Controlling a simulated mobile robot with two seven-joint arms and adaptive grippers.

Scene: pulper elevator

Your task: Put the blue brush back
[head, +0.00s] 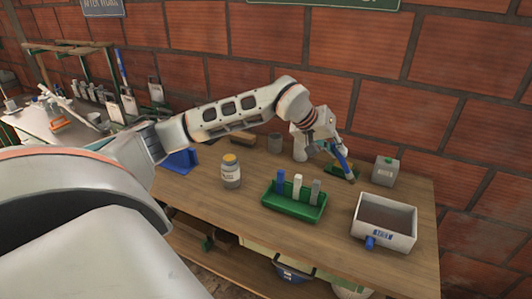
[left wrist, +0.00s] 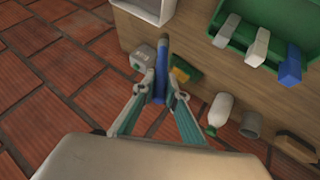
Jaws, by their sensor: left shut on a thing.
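The blue brush (head: 343,160) is in my left gripper (head: 328,144), above the back right of the wooden bench. In the left wrist view the brush (left wrist: 160,73) stands between the two fingers of the gripper (left wrist: 159,88), its dark tip pointing away. The green tray (head: 292,210) sits at the bench's front middle. A blue (head: 280,180), a white (head: 297,187) and a grey upright piece (head: 315,192) stand in it. The tray also shows in the left wrist view (left wrist: 268,22). My right gripper is not in view.
A white bin (head: 400,240) with a blue tag stands front right. A brick wall closes the back.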

